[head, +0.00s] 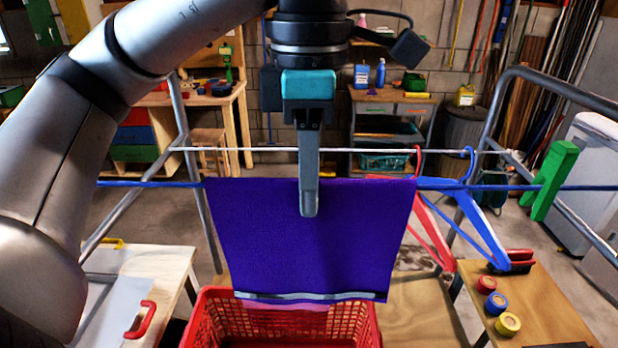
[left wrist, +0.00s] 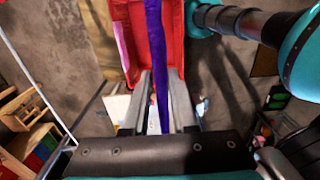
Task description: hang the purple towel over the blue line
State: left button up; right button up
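The purple towel (head: 255,235) hangs at the blue line (head: 150,184), its top edge along the line and its pale-striped hem low over the red basket. What hangs behind the line is hidden. My left gripper (head: 309,205) points down at the middle of the towel's top edge, with one finger in front of the cloth. In the left wrist view my left gripper (left wrist: 160,85) has its two fingers apart, one on each side of the towel (left wrist: 155,35), which shows edge-on as a narrow strip. My right gripper is not seen.
A red basket (head: 207,325) stands below the towel, with something pink in it. Red (head: 432,235) and blue (head: 480,225) hangers hang to the right. A white line (head: 245,149) runs behind. A wooden table (head: 545,315) with coloured round items stands at lower right.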

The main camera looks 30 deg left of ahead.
pick_arm(q)
jog(key=o, duration=0.4)
notch_tip(320, 180, up, 15)
jog(key=p, duration=0.5)
jog(key=shift+r+p, duration=0.1)
jog(key=shift+p, duration=0.3)
